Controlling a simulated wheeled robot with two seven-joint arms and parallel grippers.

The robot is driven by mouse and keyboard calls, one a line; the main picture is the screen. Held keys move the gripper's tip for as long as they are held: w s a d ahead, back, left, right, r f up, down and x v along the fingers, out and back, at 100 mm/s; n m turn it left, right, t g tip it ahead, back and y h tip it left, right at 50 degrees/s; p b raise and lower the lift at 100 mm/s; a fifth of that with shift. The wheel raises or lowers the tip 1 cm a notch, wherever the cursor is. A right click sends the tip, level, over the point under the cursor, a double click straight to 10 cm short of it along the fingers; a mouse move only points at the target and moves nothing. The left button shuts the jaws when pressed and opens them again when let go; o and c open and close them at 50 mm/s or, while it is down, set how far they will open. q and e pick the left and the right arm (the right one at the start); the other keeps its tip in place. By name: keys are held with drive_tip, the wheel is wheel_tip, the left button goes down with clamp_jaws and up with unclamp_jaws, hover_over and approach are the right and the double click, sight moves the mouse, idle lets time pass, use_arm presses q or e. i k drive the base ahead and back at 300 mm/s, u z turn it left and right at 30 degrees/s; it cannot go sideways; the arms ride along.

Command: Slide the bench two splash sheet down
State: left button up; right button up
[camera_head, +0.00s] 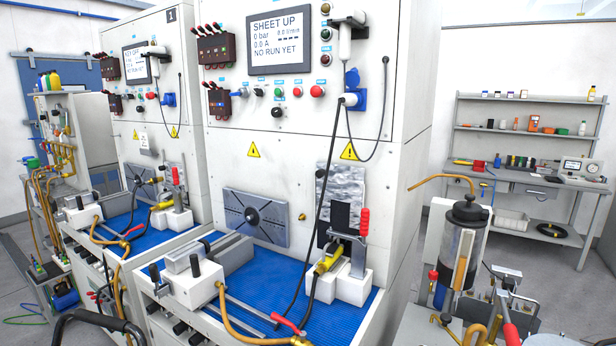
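The nearer test bench (300,130) carries a screen (279,40) reading "SHEET UP", "0 bar", "0.0 A" and "NO RUN YET". I take this as bench two, since the cabinet behind it is marked 1. A shiny, mottled silvery sheet (343,183) stands upright against its front panel, above the right clamp block; it looks like the splash sheet. A dark patch (337,215) shows at its lower part. A black cable passes in front of its left edge. Neither of my grippers is in view.
A red-handled clamp (364,222) and white block (355,284) stand just below the sheet. A blue mat (255,275) covers the bench bed, with a yellow connector (328,259) and hoses. A cylindrical vessel (463,245) stands at right. Shelves (530,130) are behind.

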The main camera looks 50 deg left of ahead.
sight(359, 178)
drive_tip(key=u, duration=0.8)
